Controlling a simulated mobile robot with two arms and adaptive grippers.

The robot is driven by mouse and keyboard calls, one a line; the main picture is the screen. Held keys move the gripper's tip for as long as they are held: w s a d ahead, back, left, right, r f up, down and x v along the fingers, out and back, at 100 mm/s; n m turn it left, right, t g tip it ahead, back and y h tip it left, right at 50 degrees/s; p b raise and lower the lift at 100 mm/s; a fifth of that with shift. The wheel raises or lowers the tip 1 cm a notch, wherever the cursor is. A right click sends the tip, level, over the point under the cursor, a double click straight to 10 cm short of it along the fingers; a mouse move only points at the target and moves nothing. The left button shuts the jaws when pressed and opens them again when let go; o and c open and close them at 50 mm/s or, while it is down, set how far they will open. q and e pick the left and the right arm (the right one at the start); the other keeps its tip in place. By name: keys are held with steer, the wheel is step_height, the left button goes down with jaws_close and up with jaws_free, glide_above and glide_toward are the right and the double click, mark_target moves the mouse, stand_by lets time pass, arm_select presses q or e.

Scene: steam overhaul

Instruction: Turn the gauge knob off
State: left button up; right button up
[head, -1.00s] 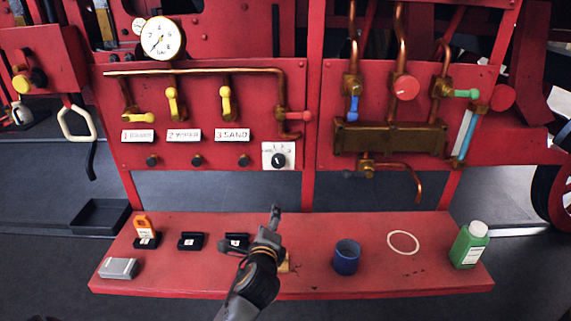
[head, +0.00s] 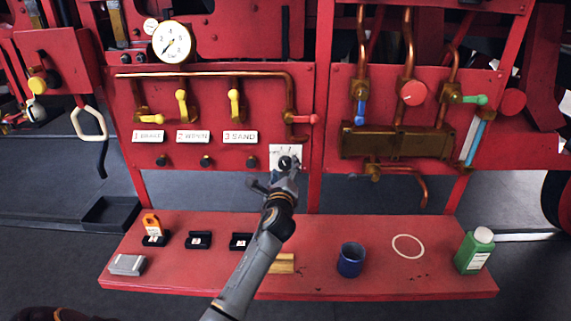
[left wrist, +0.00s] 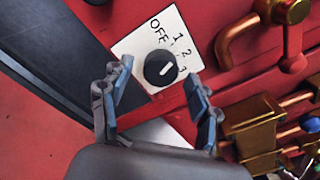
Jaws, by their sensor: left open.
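The gauge knob (head: 285,163) is a round black dial on a white plate (head: 276,152) at the lower right of the left red panel. My right gripper is not in view.
A pressure gauge (head: 173,42) sits above yellow-handled valves. A red-handled valve (head: 304,119) is close above right of the knob. The red bench (head: 320,282) below carries a blue cup (head: 350,260), a green bottle (head: 474,251) and small black blocks.

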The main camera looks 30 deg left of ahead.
arm_select(q)
steer(key=shift+x, duration=1.3)
steer(key=c, duration=1.2)
steer(key=shift+o, duration=0.2)
steer(key=shift+n, duration=0.4)
steer(key=n+b, duration=0.1)
steer(key=n, duration=0.1)
steer(key=shift+f+n+b, duration=0.1)
steer(key=shift+n+b, duration=0.3)
steer(key=n+b, duration=0.1)
steer(key=n, duration=0.3)
steer(key=shift+b, duration=0.4)
steer(key=shift+d+n, duration=0.1)
steer(key=shift+n, duration=0.3)
